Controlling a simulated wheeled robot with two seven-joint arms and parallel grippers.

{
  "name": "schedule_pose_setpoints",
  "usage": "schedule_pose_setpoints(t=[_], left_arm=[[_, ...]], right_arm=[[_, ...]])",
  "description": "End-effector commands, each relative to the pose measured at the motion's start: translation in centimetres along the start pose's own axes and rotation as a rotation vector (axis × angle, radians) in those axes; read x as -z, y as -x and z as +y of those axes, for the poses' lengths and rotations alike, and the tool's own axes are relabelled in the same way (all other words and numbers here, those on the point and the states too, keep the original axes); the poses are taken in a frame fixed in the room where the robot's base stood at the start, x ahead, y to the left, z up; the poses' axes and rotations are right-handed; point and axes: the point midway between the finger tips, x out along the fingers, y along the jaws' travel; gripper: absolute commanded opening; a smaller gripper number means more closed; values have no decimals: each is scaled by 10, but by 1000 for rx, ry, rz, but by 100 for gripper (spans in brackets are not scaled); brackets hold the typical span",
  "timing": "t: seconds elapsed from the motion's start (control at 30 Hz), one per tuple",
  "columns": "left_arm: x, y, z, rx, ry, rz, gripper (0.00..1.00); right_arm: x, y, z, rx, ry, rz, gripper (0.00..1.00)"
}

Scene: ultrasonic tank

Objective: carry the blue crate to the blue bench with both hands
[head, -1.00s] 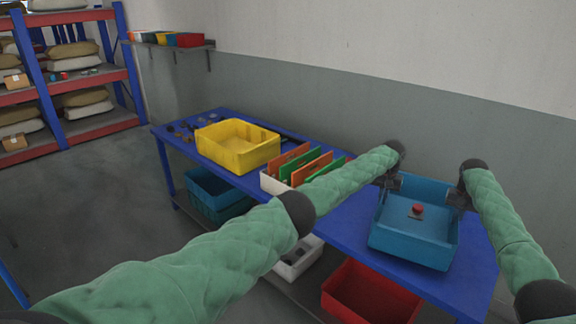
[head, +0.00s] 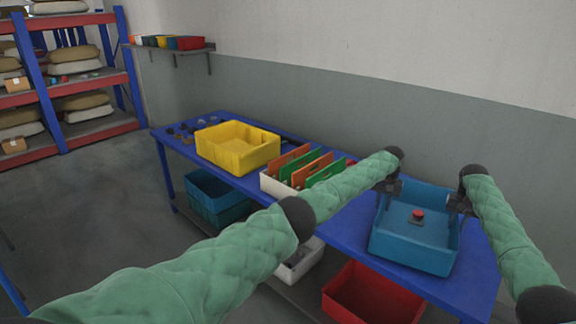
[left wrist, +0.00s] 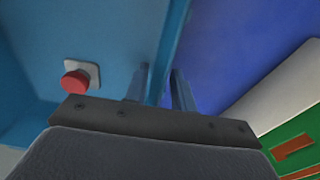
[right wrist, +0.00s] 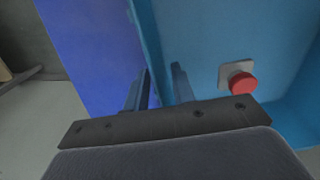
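The blue crate (head: 413,252) sits on the right end of the blue bench (head: 345,222). A red knob on a grey plate (head: 417,215) lies inside it. My left gripper (head: 387,192) is at the crate's left wall; in the left wrist view its fingers (left wrist: 160,88) stand apart on either side of that wall. My right gripper (head: 461,205) is at the right wall; in the right wrist view its fingers (right wrist: 158,88) also straddle the wall, with a visible gap on the inner side. Both grippers look open.
A yellow bin (head: 238,150) and a white rack with orange and green boards (head: 275,187) stand left on the bench. A red bin (head: 370,295) and a teal bin (head: 215,197) are below. The wall is close behind. Open floor (head: 90,200) lies left.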

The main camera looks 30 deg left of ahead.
Motion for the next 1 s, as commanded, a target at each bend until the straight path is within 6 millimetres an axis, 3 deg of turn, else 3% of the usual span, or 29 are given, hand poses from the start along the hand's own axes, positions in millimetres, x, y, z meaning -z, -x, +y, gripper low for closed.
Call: schedule_pose_setpoints(t=[0.27,0.7,1.0], left_arm=[[0,14,0,-2,0,1,25],[0,93,0,-1,-1,2,25],[0,118,0,0,0,0,25]], right_arm=[[0,0,0,0,0,0,25],[0,0,0,0,0,0,25],[0,0,0,0,0,0,25]])
